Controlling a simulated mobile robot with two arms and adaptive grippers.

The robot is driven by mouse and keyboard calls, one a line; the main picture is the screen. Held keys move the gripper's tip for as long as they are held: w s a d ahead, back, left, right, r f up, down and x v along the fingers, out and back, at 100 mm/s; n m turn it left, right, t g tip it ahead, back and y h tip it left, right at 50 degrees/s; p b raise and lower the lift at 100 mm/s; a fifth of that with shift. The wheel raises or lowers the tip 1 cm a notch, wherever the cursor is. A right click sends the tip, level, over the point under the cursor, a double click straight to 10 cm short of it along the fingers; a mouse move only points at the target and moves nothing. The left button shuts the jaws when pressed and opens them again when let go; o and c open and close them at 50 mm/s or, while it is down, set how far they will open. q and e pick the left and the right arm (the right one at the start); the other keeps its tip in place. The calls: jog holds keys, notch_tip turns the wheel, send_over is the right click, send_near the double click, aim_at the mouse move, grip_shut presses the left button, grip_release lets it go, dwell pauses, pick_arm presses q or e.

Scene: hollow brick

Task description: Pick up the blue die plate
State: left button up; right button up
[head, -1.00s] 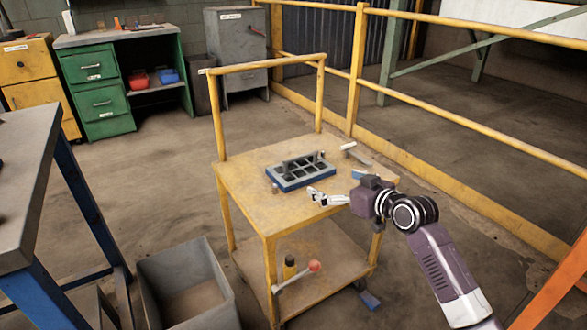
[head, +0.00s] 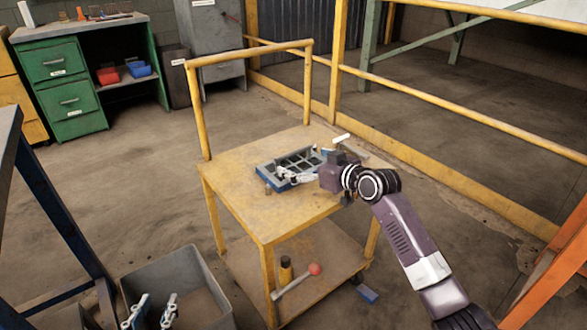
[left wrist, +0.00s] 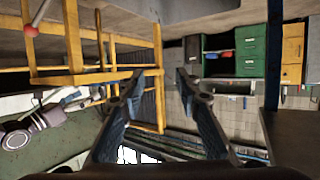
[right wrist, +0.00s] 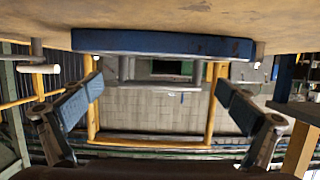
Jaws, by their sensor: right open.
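The blue die plate (head: 269,178) lies on the yellow cart's top, with a dark grey gridded block (head: 304,160) on it. In the right wrist view, the plate's long blue edge (right wrist: 165,43) spans the upper middle, beyond the fingertips. My right gripper (head: 286,175) is open and empty at the plate's near side, hiding part of it; its spread fingers also show in the right wrist view (right wrist: 158,98). I cannot tell whether they touch the plate. My left gripper (head: 150,306) is open and empty, low at the left, in front of the grey bin; it also shows in the left wrist view (left wrist: 158,78).
The yellow cart (head: 235,195) has a tall handle frame at its back left. A light-coloured tool (head: 341,138) lies behind my right wrist. The lower shelf holds a red-ended lever (head: 296,281). A grey bin (head: 200,265) stands at the cart's left. A yellow railing (head: 440,110) runs behind.

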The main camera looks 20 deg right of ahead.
aim_at(294, 154)
jog(key=b+x, duration=0.1)
jog(key=x, duration=0.3)
jog(key=shift+w+f+b, duration=0.1)
jog(key=shift+f+b, duration=0.1)
jog(key=shift+b, duration=0.1)
jog(key=shift+w+a, duration=0.1)
jog(key=shift+w, duration=0.1)
pick_arm(q)
notch_tip(294, 154, up, 10)
jog(key=w+d+t+h, duration=0.1)
jog(key=t, duration=0.4)
jog(key=shift+w+d+f+h, duration=0.15)
jog(key=shift+w+d+h, duration=0.15)
jog(key=shift+w+d, duration=0.1)
pick_arm(e)
jog(key=shift+c, duration=0.3)
jog(key=c, duration=1.8)
pick_arm(q)
jog(key=shift+w, duration=0.1)
pick_arm(e)
jog(key=shift+w+r, duration=0.1)
jog(key=shift+r, duration=0.15)
jog(key=shift+c, duration=0.2)
jog(key=shift+r, duration=0.1)
